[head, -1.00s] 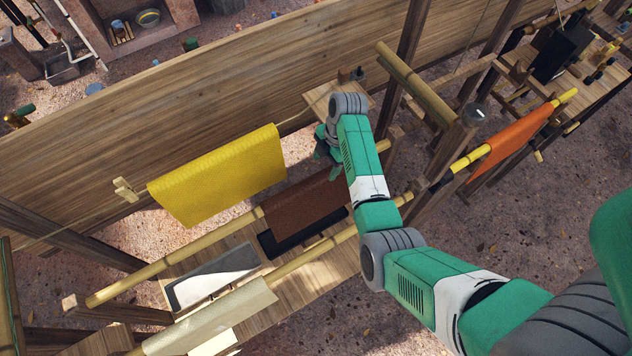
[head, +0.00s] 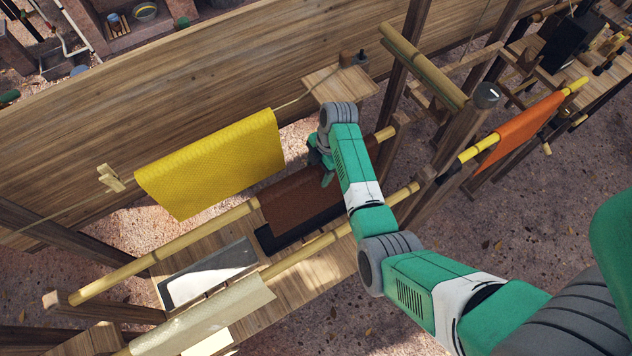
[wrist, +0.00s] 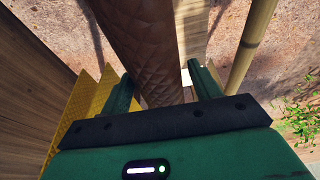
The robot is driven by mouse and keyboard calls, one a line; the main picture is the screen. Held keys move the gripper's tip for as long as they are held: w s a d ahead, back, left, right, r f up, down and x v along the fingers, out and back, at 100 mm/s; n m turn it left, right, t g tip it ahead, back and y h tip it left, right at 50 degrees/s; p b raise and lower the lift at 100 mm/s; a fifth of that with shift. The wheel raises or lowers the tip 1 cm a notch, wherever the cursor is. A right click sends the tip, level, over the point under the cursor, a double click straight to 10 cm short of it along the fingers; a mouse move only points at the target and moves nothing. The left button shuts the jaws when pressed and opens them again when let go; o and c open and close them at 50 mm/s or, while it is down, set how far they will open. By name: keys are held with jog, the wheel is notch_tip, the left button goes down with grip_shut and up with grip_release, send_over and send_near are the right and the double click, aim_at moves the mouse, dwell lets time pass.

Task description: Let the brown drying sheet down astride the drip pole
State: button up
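The brown drying sheet (head: 290,203) lies folded over the drip pole (head: 185,242), a bamboo pole in the middle of the head view, with its near flap hanging down. The far flap is mostly hidden. My gripper (head: 321,165) is over the right part of the sheet. In the wrist view the quilted brown sheet (wrist: 140,35) runs between the two green fingers of my gripper (wrist: 154,72). The fingers stand apart, with a bright gap between the sheet and the right finger.
A yellow sheet (head: 215,165) hangs on a line behind, close to the left finger in the wrist view (wrist: 80,110). A second bamboo pole (head: 330,238) runs in front and carries a pale sheet (head: 200,318). A dark tray (head: 268,240) lies below.

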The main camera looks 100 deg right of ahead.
jog(key=c, duration=0.9)
jog(key=shift+r+p, duration=0.75)
jog(key=shift+r, duration=0.1)
jog(key=shift+f, duration=0.2)
jog(key=shift+f+b, duration=0.45)
jog(key=o, duration=1.2)
jog(key=v, duration=0.8)
jog(key=shift+f, duration=0.1)
